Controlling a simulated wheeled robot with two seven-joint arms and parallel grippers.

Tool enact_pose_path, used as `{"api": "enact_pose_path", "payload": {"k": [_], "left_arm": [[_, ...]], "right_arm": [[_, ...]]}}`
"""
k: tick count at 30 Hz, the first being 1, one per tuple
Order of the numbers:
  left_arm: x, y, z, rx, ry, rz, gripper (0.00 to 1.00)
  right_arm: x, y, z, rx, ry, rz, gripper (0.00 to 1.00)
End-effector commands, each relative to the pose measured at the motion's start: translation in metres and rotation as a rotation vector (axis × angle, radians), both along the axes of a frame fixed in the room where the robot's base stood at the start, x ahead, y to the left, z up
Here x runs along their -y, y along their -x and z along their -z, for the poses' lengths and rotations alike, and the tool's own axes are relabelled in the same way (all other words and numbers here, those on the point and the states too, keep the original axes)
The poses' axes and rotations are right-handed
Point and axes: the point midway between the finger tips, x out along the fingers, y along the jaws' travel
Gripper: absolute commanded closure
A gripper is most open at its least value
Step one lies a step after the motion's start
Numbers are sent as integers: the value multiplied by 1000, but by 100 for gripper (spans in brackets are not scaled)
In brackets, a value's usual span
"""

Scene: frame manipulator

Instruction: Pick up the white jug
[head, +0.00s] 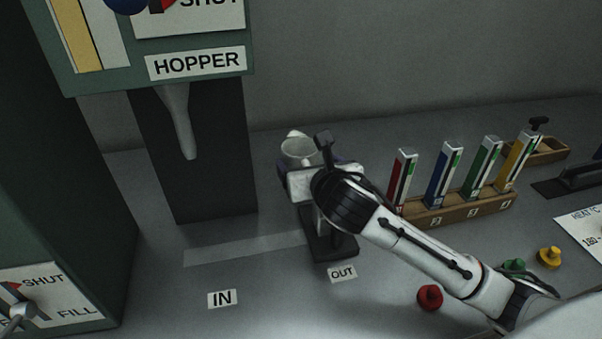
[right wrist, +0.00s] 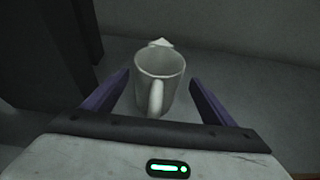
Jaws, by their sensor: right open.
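The white jug (head: 299,149) stands upright behind my right gripper in the head view, its lower part hidden by the gripper and wrist. In the right wrist view the jug (right wrist: 160,70) shows its open top, a spout at the far side and its handle facing the gripper. My right gripper (right wrist: 160,88) is open, with one purple finger on each side of the jug. Gaps show between the fingers and the jug wall. My left gripper is not in view.
A hopper (head: 185,125) with a downward spout hangs left of the jug. A wooden rack (head: 455,210) with red, blue, green and yellow slides stands to the right. Red (head: 429,297), green and yellow knobs sit at front right. The counter around the IN label (head: 222,298) is clear.

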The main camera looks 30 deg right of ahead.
Motion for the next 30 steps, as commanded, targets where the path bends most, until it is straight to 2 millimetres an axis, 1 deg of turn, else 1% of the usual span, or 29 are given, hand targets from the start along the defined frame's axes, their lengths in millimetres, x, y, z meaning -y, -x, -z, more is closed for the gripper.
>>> {"api": "enact_pose_path", "payload": {"k": [5,9,13,16,22,29,30], "left_arm": [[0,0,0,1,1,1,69],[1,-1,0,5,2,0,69],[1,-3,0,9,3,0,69],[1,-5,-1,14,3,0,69],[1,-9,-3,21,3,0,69],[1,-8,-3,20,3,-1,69],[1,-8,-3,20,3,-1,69]], "right_arm": [[2,-14,6,-1,-2,2,22],[4,-33,14,-1,-3,2,22],[8,-47,19,0,-2,1,22],[9,-51,21,0,0,0,22],[10,-52,21,0,0,-1,22],[9,-51,21,0,0,0,61],[9,-51,21,0,0,0,67]]}}
